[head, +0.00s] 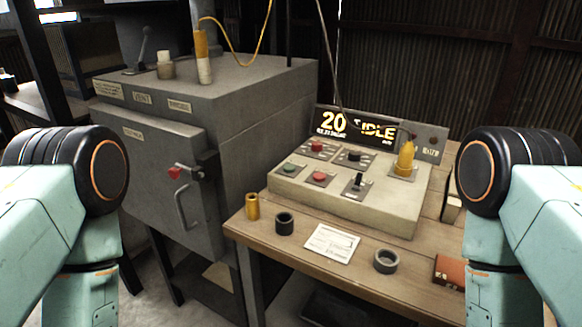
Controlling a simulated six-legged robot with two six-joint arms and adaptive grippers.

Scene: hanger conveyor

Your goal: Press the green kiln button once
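The green button (290,169) sits at the left front of the beige control panel (400,219), on its own small plate. Red buttons sit near it, one behind (317,146) and one to its right (319,177). The panel rests on a wooden table (350,278), right of the grey kiln (265,130). A display (356,127) behind the panel reads "20" and "IDLE". My two arms rise at the left and right edges of the head view. Neither gripper shows.
A brass cylinder (252,207), a black cup (284,223), a white card (332,243) and a dark ring (386,261) lie along the table's front. A toggle switch (357,187) and a yellow knob (404,160) stand up from the panel. The kiln door has a handle (184,208).

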